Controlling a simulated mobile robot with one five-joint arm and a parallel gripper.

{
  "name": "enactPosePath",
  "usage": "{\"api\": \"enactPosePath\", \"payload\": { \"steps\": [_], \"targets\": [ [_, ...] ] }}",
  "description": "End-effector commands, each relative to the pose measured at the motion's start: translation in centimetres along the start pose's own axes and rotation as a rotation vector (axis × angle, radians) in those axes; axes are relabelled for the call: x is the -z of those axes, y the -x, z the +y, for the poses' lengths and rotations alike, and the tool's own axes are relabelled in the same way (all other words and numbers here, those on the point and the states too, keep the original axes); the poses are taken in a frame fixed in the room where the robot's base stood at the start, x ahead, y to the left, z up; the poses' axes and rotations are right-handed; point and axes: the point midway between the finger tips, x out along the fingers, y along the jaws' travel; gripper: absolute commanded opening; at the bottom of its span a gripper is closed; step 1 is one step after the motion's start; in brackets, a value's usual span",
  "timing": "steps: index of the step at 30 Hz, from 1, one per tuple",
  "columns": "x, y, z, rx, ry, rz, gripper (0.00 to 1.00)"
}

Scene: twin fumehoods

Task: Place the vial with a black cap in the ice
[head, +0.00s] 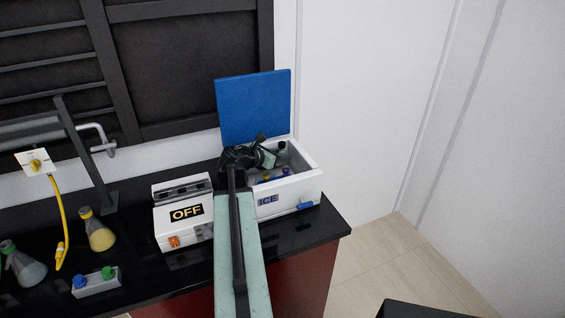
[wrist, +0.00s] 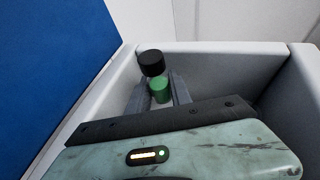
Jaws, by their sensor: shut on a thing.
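The vial with a black cap (wrist: 151,63) is between my gripper's fingers (wrist: 159,84) in the wrist view. A green part shows just below the cap and seems to belong to it. The vial's lower end is hidden. In the head view its dark cap (head: 282,144) shows small above the open white ice box (head: 287,203), marked ICE. My gripper (head: 274,154) is shut on the vial, over the right back part of the box's opening. The ice itself is not clearly seen.
The box's blue lid (head: 254,106) stands open behind the opening. Small vials with blue and orange caps (head: 267,177) are inside the box. A white device reading OFF (head: 183,236) stands left of it. Flasks (head: 97,232) and a small rack (head: 97,284) stand further left.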

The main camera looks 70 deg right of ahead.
Motion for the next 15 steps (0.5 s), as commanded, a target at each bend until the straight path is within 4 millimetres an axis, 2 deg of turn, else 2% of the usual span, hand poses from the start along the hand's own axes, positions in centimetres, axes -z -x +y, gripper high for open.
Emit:
{"api": "enactPosePath", "payload": {
  "steps": [4, 15],
  "targets": [
    [-0.2, 0.1, 0.0, 0.001, 0.000, 0.000, 0.00],
    [0.9, -0.5, -0.1, 0.001, 0.000, 0.000, 0.00]
  ]
}}
